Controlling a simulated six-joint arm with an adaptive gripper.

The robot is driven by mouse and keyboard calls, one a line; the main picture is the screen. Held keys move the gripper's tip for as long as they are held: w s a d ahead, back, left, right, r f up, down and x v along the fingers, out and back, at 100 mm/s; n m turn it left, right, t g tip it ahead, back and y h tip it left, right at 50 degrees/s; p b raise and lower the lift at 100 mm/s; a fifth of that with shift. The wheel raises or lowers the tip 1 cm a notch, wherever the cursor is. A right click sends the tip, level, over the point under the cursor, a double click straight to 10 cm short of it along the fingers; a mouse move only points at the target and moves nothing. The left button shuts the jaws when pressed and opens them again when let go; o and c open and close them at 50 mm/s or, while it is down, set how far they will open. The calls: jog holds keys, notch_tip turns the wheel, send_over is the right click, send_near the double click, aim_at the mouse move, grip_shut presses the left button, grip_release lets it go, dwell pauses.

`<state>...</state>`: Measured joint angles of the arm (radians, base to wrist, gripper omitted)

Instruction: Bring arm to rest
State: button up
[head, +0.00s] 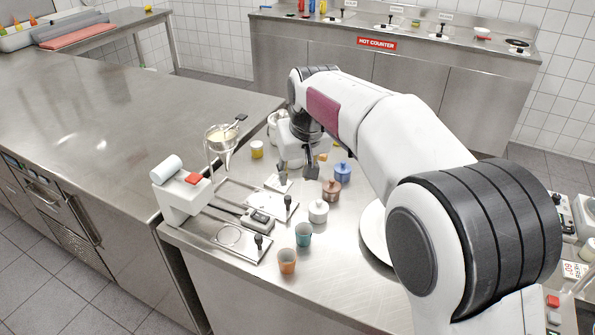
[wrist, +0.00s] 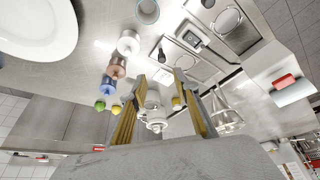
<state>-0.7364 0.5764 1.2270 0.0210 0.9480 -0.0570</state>
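My gripper (head: 298,170) hangs above the steel worktable (head: 340,280), near the row of lidded jars. In the wrist view my gripper (wrist: 161,76) shows its two fingers spread apart, with nothing held between the tips. A white vessel (wrist: 155,118) shows beyond the gap between the fingers. My arm reaches from the lower right of the head view and bends down at the wrist. It hides part of the table behind it.
A white jar (head: 318,211), a brown jar (head: 331,191) and a blue jar (head: 342,173) stand close by the gripper. A teal cup (head: 303,235) and an orange cup (head: 287,262) stand in front. A funnel stand (head: 222,139) and white machine (head: 184,192) are left. A white plate (head: 373,238) lies right.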

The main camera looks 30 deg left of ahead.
jog(key=shift+g+h, duration=0.3)
jog(key=f, duration=0.1)
jog(key=s+d+f, duration=0.2)
jog(key=shift+s+f, duration=0.1)
jog(key=shift+f, duration=0.2)
jog(key=shift+h, duration=0.3)
jog(key=d, duration=0.1)
jog(key=s+d, duration=0.2)
jog(key=shift+d+f, duration=0.15)
jog(key=shift+d, duration=0.15)
jog(key=s+d+r+m+t, duration=0.1)
jog(key=s+d+r+m, duration=0.1)
jog(key=s+d, duration=0.6)
jog(key=s+d+r+m+t+h, duration=0.1)
jog(key=s+d+r+m, duration=0.2)
jog(key=s+d, duration=0.5)
jog(key=s+d+r+m+t+h, duration=0.1)
jog(key=s+d+m, duration=0.3)
jog(key=d, duration=2)
jog(key=s+r, duration=0.1)
jog(key=s, duration=0.3)
jog(key=shift+d+r, duration=0.15)
jog(key=shift+d, duration=0.2)
